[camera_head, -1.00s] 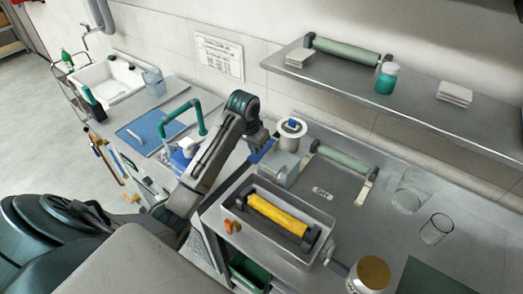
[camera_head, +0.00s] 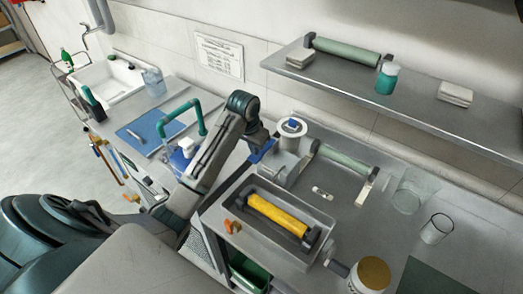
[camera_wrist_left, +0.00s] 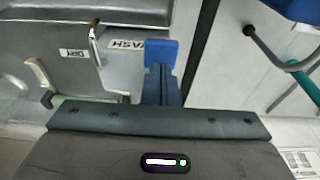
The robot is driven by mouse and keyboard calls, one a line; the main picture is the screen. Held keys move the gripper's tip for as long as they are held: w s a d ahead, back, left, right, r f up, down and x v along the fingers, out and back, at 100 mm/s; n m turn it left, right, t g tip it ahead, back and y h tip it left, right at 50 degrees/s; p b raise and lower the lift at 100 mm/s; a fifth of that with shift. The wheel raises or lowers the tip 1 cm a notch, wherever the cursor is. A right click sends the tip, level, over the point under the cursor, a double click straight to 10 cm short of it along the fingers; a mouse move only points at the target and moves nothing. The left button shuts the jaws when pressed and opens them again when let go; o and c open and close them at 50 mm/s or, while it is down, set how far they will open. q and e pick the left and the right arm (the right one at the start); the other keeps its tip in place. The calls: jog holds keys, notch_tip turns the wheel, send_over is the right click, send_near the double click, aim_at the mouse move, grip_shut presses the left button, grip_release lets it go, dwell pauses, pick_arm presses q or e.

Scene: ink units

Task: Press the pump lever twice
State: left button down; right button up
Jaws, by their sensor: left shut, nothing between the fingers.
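A blue lever pad (camera_head: 262,151) shows at the left side of the grey pump unit (camera_head: 286,170), which has a white round top. My left gripper (camera_head: 258,138) is shut and empty, right at the blue pad. In the left wrist view, the blue pad (camera_wrist_left: 161,51) shows just beyond the closed fingers (camera_wrist_left: 161,84). I cannot tell whether they touch it or how far it is pressed. My right gripper is not in view.
A tray with a yellow roller (camera_head: 278,215) stands in front of the pump unit. A green roller (camera_head: 343,158) lies behind on the counter. Glass beakers (camera_head: 437,229) and a gold-lidded jar (camera_head: 372,272) stand right. A teal pipe (camera_head: 187,107) arches left. A shelf (camera_head: 420,110) overhangs the back.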

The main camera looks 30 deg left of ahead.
aim_at(255, 157)
pick_arm(q)
jog(key=shift+f, duration=1.2)
jog(key=shift+f+b, duration=0.3)
jog(key=shift+f, duration=0.55)
jog(key=shift+r, duration=0.35)
jog(key=shift+r+p, duration=0.7)
jog(key=shift+r, duration=0.95)
